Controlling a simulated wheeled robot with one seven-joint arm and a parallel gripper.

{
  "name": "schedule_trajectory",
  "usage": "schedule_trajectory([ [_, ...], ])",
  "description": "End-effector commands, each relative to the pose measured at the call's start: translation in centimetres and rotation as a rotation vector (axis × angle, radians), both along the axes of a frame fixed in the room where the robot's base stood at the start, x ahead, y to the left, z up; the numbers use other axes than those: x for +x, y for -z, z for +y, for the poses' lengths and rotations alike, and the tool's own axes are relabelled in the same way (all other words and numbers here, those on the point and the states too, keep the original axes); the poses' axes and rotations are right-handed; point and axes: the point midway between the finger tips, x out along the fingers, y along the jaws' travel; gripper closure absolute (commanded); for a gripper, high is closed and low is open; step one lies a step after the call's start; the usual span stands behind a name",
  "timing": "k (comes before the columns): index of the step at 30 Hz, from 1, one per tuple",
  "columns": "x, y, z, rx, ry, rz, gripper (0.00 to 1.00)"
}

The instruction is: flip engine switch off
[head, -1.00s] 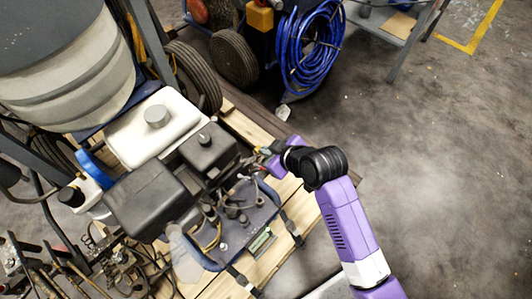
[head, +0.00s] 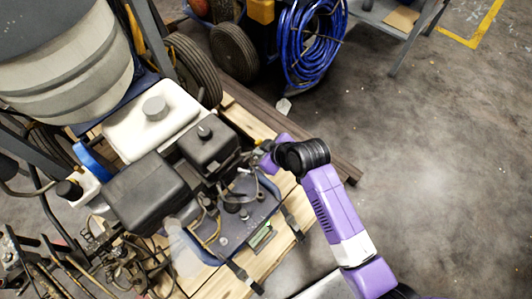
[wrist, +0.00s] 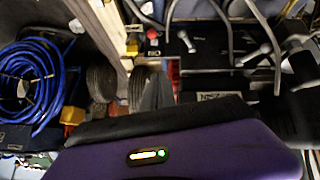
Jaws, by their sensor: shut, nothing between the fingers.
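The line striper's engine (head: 207,147) has black covers and a white tank (head: 152,118) and sits over wooden boards. My gripper (head: 262,158) is at the engine's right side, low beside the hoses and wiring; its fingertips are mostly hidden in the head view. I cannot tell whether the fingers touch anything.
A coiled blue hose (head: 313,50) hangs at the back, near black wheels (head: 233,52). A grey metal table (head: 385,25) stands at the back right. Metal fittings and hoses crowd the lower left. The concrete floor (head: 430,160) at right is open.

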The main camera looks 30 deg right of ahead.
Motion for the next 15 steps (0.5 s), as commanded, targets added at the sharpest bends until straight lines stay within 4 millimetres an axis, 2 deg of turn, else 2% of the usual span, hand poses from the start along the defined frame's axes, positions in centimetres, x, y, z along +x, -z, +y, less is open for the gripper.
schedule_trajectory([
  [1, 0.7, 1.1, 0.2, 0.000, -0.001, 0.001, 1.00],
  [6, 2.8, 3.5, 0.6, -0.002, -0.001, -0.001, 1.00],
  [9, 1.8, 4.8, 0.0, 0.002, 0.003, 0.002, 1.00],
  [15, 0.9, 6.1, -0.7, 0.000, 0.001, 0.000, 1.00],
])
